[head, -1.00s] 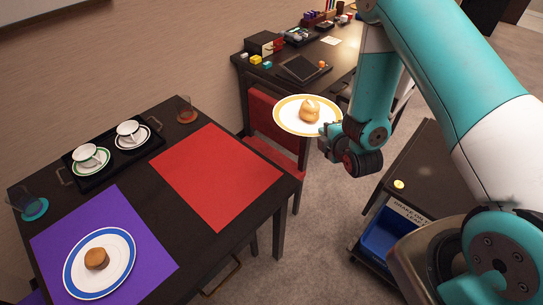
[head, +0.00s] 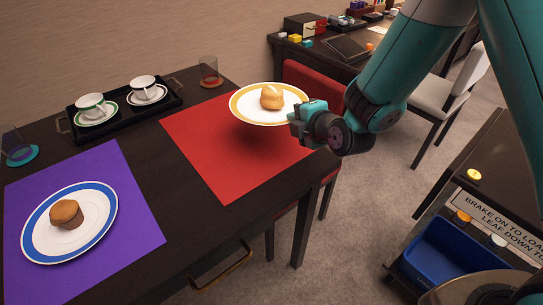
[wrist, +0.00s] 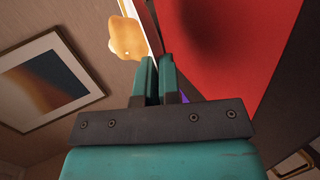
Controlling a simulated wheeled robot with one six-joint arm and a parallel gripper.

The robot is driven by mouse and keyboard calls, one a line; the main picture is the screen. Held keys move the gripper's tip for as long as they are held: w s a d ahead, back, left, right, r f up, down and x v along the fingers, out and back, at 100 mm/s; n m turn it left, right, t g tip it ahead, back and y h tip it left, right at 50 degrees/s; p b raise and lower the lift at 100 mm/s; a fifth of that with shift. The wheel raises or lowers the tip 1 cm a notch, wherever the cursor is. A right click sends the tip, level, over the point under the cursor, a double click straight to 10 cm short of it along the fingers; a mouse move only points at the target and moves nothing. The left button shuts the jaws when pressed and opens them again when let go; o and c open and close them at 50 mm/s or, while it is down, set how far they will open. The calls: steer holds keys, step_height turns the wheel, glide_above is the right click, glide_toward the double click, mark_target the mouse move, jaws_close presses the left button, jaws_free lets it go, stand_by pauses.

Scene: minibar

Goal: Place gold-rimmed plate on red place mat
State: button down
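The gold-rimmed plate (head: 245,108) is white with a gold band and carries a cream-puff-like pastry (head: 271,97). My gripper (head: 300,117) is shut on the plate's right edge and holds it in the air over the upper part of the red place mat (head: 222,168). The plate's shadow falls on the mat below it. In the wrist view, the gripper fingers (wrist: 157,80) are close together, with the pastry (wrist: 126,38) beyond them and the red mat (wrist: 235,50) at right. The plate hides part of the mat.
A purple mat (head: 130,200) at left bears a blue-rimmed plate (head: 103,229) with a muffin. A black tray (head: 121,113) with two cups stands behind. A glass (head: 209,70) stands behind the red mat. A red chair (head: 306,80) is beyond the table.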

steer(key=n+y+b, duration=0.1)
steer(key=y+b, duration=0.1)
steer(key=b, duration=0.2)
glide_above(272, 162)
steer(key=d, duration=0.1)
step_height(272, 162, down, 3)
steer(key=shift+a+r+n+g+b, duration=0.15)
steer(key=shift+a+n+g+b, duration=0.25)
steer(key=shift+a+g+b, duration=0.1)
steer(key=shift+s, duration=0.1)
steer(key=shift+f+b, duration=1.6)
steer(key=shift+f, duration=1.7)
